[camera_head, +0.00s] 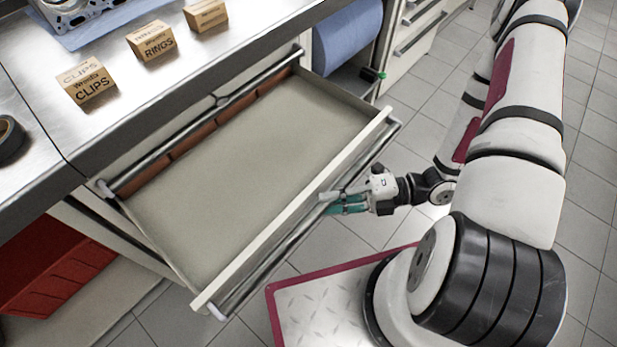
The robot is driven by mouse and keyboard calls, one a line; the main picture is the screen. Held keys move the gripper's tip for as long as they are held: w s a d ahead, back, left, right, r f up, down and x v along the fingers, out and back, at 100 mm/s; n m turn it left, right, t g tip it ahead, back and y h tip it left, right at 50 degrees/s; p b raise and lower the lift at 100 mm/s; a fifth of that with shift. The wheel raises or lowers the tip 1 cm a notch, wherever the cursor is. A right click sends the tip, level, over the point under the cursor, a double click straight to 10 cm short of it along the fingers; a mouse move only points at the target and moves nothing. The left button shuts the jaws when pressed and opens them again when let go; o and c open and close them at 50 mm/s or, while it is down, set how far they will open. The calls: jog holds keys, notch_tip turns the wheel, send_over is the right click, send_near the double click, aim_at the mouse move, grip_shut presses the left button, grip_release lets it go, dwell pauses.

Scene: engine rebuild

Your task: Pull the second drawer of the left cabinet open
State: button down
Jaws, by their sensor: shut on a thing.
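The steel worktop (130,60) holds a clips box (92,88), a rings box (152,41), another small box (206,15) and a tape roll (10,138). A blue paper roll (347,38) hangs behind the drawer. A red bin (45,268) lies below left. Tiled floor is clear at right.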

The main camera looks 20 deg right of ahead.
jog(key=shift+s+d, duration=0.5)
jog(key=shift+s, duration=0.15)
jog(key=shift+s+d, duration=0.45)
jog(key=shift+s, duration=0.2)
jog(key=c, duration=1.4)
grip_release()
jog(key=v, duration=1.2)
